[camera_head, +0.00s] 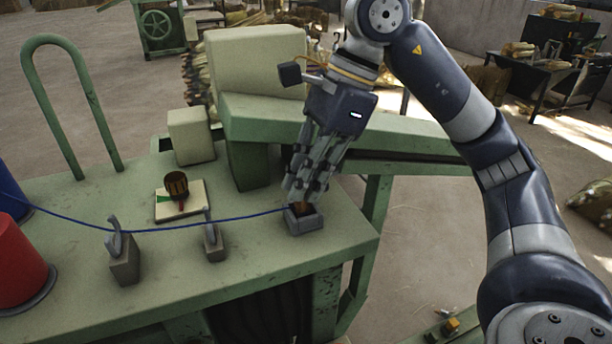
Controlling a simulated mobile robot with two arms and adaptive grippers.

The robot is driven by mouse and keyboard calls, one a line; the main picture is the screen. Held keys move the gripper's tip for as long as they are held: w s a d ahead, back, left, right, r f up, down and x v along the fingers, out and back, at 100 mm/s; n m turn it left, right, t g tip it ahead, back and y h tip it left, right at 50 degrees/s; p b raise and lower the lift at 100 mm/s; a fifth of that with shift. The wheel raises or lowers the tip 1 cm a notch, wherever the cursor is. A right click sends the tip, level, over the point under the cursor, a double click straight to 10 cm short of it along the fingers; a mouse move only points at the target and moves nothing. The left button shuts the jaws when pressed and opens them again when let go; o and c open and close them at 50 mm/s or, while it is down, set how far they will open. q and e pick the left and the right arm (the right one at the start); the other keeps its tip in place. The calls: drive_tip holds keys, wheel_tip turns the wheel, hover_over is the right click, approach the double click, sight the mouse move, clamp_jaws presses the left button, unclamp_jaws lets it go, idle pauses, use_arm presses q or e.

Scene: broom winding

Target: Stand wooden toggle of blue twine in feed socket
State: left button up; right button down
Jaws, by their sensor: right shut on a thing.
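The blue twine (160,231) runs from the blue spool (11,196) at the left edge, past two hooked grey guides, to the feed socket. The feed socket (308,224) is a small grey block with an open top near the bench's right end. My right gripper (298,200) points down over the socket and is shut on the wooden toggle (303,209). Only a bit of the brown toggle shows, at the socket's opening between fingertips and rim. I cannot tell how deep it sits. My left gripper is not in view.
The hooked guides (123,262) and (214,242) stand on the green bench (200,290). A red spool (18,262) stands at the left. A brown cup-like piece (176,185) sits on a pale plate behind the twine. A green machine block (257,110) stands behind my gripper.

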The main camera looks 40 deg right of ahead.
idle(0.4)
drive_tip(key=c, duration=1.5)
unclamp_jaws()
drive_tip(key=shift+c, duration=0.2)
drive_tip(key=v, duration=1.2)
